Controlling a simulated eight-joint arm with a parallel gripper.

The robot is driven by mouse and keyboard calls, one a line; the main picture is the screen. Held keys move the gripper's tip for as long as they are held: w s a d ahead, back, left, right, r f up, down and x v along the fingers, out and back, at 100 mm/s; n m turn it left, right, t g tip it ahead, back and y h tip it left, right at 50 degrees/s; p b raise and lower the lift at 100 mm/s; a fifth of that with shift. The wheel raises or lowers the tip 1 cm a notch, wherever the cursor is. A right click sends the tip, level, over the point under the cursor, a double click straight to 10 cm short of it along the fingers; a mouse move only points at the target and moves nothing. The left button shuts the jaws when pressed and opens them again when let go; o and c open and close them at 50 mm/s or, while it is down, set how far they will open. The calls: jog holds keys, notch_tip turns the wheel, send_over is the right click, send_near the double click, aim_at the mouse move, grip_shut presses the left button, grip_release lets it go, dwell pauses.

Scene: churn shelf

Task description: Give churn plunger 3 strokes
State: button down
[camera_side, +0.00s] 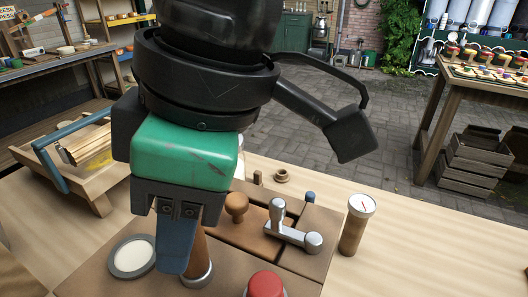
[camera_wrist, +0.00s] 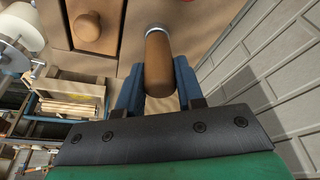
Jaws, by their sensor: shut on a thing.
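The churn plunger (camera_side: 200,262) is a brown wooden handle with a metal collar at its foot, standing in the brown board on the table. My gripper (camera_side: 178,250) is above it, with its blue fingers pointing down and shut on the handle. The near finger hides part of the handle in the side view. In the wrist view the plunger (camera_wrist: 158,65) lies between the two blue fingers of my gripper (camera_wrist: 157,88), with its metal ring at the far end. How deep the plunger sits cannot be told.
On the board are a white disc in a grey ring (camera_side: 132,256), a wooden knob (camera_side: 236,207), a metal crank (camera_side: 292,230) and a red button (camera_side: 266,284). A cylinder with a dial (camera_side: 356,225) stands right. A wooden tray with a blue handle (camera_side: 50,157) is left. The table's right side is clear.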

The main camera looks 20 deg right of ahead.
jog(key=shift+r, duration=2.55)
jog(key=shift+f, duration=2.65)
jog(key=shift+c, duration=2)
grip_release()
jog(key=shift+r, duration=3.55)
